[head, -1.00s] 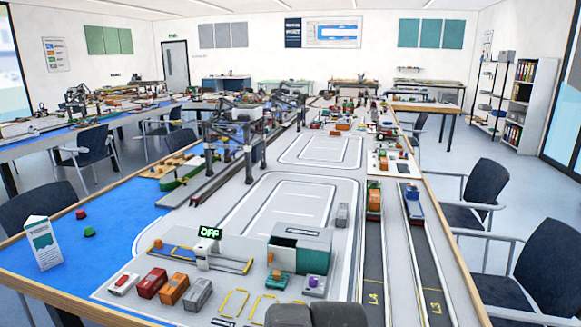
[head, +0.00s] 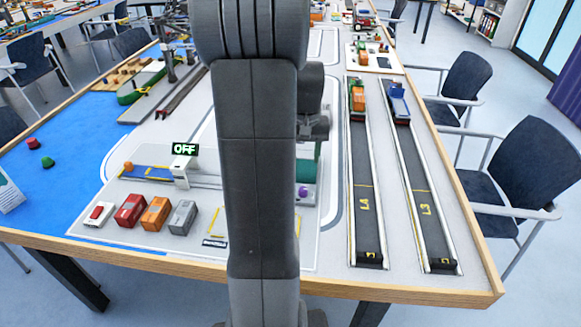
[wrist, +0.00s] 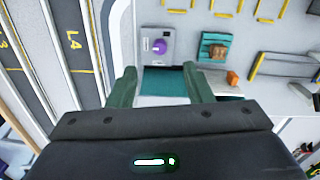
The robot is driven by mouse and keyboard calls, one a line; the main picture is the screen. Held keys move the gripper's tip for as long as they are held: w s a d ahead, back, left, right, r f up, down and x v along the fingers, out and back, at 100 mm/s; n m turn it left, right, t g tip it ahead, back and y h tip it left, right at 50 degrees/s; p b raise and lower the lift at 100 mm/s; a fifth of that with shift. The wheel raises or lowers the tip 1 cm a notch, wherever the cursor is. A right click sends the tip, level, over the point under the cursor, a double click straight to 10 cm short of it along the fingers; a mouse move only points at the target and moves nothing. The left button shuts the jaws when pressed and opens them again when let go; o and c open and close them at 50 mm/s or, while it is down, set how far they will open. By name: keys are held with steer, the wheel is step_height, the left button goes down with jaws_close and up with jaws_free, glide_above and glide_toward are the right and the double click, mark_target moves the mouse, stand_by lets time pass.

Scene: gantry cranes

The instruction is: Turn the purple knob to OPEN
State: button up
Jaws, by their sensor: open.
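The purple knob (wrist: 159,46) sits on a small grey box (wrist: 148,59) in the wrist view. In the head view the knob (head: 302,191) shows just right of my arm, which partly hides its box. My gripper (wrist: 158,80) is open and empty. Its two green fingers are spread apart, and the knob appears beyond the fingertips, roughly between them and not touched. The height gap is hard to tell. Any markings around the knob are too small to read.
A teal-roofed shed (wrist: 165,82) lies beside the knob box. A teal block with an orange piece (wrist: 214,50) stands to its right. Lanes marked L4 (head: 364,205) and L3 (head: 425,205) run along the right. An OFF display (head: 185,149) stands left of my arm.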

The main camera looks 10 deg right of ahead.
steer(key=f, duration=0.4)
steer(key=w+f, duration=0.1)
steer(key=f, duration=0.4)
steer(key=w+f, duration=0.1)
steer(key=f, duration=0.4)
steer(key=shift+w+d, duration=0.15)
steer(key=shift+d, duration=0.1)
steer(key=c, duration=1)
steer(key=shift+m+b, duration=0.3)
steer(key=shift+m, duration=0.6)
steer(key=o, duration=1)
